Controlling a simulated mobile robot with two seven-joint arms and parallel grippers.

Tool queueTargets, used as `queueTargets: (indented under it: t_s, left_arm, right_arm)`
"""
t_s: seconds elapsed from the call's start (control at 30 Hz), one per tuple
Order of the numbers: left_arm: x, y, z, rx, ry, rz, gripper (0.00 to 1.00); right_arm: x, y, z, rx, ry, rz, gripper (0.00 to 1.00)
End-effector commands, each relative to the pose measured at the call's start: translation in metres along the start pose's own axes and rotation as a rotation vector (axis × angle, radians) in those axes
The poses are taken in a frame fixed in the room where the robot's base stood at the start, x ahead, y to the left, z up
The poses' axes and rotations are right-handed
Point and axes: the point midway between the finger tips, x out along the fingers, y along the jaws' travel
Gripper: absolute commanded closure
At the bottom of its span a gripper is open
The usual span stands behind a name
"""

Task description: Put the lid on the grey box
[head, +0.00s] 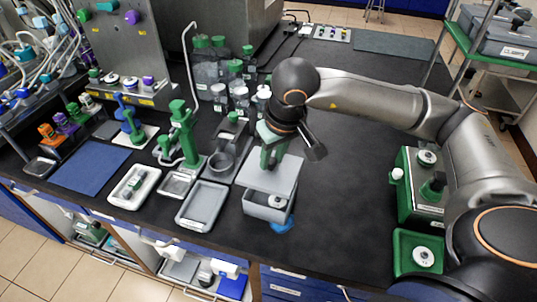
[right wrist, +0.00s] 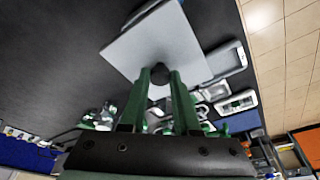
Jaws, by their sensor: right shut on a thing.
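The grey box (head: 262,211) stands near the front edge of the black bench, with a label on its front. A round white-and-dark item (head: 277,201) shows in its open front part. My right gripper (head: 272,158) is above the box, its green fingers pointing down. It is shut on the dark knob (right wrist: 158,75) of the flat grey lid (head: 276,176). The lid also shows in the right wrist view (right wrist: 178,42). The lid covers the back part of the box in the head view; whether it touches the rim I cannot tell. My left gripper is not in view.
A grey tray (head: 182,216) and a green stand (head: 185,140) are left of the box. A blue round thing (head: 283,226) lies at its front. Bottles (head: 236,75) stand behind. Green holders (head: 419,205) are at the right. The bench between is clear.

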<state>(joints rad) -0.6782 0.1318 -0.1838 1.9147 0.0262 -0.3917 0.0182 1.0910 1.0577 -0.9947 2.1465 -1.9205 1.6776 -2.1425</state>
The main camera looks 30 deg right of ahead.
Motion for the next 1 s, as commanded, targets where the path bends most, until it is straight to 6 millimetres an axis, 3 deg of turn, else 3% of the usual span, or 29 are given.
queueTargets:
  t_s: [0.5,1.0]
  left_arm:
    - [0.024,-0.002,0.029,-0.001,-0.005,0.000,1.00]
    - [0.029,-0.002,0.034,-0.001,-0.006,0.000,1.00]
  right_arm:
    - [0.049,0.000,0.014,0.001,0.000,0.000,1.00]
    - [0.055,-0.001,0.015,0.001,0.001,-0.001,1.00]
